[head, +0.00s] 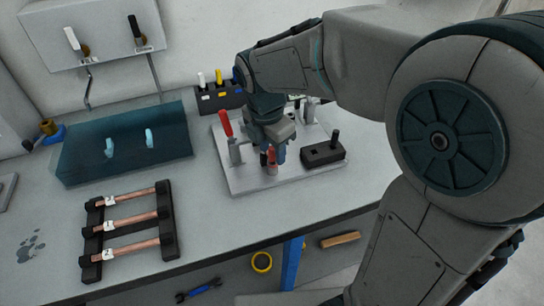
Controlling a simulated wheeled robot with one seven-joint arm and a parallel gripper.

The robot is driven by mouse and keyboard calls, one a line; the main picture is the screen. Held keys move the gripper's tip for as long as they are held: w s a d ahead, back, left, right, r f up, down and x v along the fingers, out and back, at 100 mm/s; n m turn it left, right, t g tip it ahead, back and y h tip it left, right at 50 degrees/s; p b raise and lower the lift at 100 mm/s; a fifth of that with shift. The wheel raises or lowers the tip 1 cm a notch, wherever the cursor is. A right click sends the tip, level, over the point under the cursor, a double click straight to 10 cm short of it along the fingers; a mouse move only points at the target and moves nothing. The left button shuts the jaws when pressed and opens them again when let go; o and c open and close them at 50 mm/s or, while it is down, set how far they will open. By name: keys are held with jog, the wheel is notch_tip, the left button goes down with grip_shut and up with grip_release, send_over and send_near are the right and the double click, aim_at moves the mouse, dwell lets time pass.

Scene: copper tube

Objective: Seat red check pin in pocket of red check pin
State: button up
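My gripper (272,156) points down over the light fixture plate (235,184) on the bench. A red pin-like piece (271,160), seemingly the red check pin, shows upright between or just in front of the fingertips. Its lower end is at a small grey post on the plate. I cannot tell whether the pin is in a pocket there or only above it, nor whether the fingers press on it. A black block (318,155) with a dark upright pin (335,137) stands on the plate to the right. The pockets' openings are not visible.
A red-handled clamp (226,123) stands close left of my gripper. A rack with coloured handles (218,97) is behind the plate. A black rack with copper tubes (130,221) and a teal box (123,148) are to the left. Bare bench lies in front of the plate.

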jog(key=shift+f, duration=0.15)
grip_shut()
